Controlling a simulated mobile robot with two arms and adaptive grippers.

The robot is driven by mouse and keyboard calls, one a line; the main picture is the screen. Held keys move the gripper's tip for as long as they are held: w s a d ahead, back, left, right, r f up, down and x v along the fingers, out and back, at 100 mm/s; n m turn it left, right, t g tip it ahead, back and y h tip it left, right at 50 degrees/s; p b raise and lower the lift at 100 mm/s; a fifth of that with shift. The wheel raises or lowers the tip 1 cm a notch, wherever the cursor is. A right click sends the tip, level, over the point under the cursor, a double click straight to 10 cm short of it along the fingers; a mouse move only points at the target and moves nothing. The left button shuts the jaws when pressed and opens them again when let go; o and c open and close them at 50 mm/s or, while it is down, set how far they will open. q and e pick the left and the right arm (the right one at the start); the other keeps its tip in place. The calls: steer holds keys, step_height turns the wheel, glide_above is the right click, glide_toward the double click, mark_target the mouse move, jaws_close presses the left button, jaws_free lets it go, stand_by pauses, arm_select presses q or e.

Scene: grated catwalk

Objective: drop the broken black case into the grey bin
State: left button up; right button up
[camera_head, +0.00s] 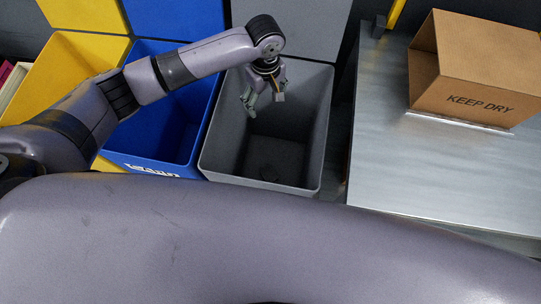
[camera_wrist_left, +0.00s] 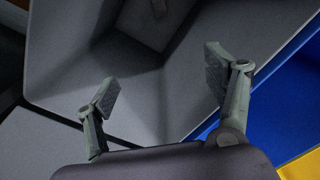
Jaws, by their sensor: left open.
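The grey bin (camera_head: 310,118) stands open in the middle of the head view, and its inside fills much of the left wrist view (camera_wrist_left: 75,60). My left gripper (camera_head: 263,100) hangs over the bin's mouth, fingers pointing down. In the left wrist view the fingers (camera_wrist_left: 160,82) are spread apart with nothing between them. My right gripper is not in view.
A blue bin (camera_head: 160,160) and a yellow bin (camera_head: 65,72) stand to the left of the grey one. A metal table (camera_head: 400,165) on the right bears an open cardboard box (camera_head: 480,70) marked KEEP DRY. My own arm link covers the bottom of the head view.

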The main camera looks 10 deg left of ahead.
arm_select(q)
step_height(320, 180, up, 11)
steer(key=shift+f, duration=0.15)
stand_by(0.6)
